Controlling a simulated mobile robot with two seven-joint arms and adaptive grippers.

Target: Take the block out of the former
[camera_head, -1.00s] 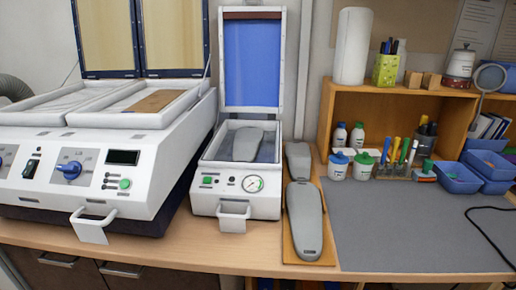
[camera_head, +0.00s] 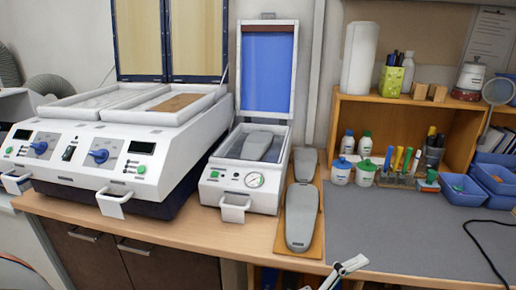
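The former (camera_head: 210,186) is the small white machine with a gauge, left of centre on the bench. Its lid (camera_head: 268,72), with a blue sheet inside, stands raised. A grey foot-shaped block (camera_head: 257,146) lies in its open tray. Two more grey blocks lie on a wooden board to the right, a near one (camera_head: 301,216) and a far one (camera_head: 305,163). The tip of a gripper, seemingly my right one (camera_head: 347,268), shows at the bottom edge, well short of the former. Its opening is unclear. My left gripper is not in view.
A larger white heater (camera_head: 75,150) with raised lids stands left of the former. The grey mat (camera_head: 400,235) on the right is mostly clear, with a black cable. Bottles, a pen holder and blue bins (camera_head: 465,190) stand behind it by the wooden shelf (camera_head: 345,120).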

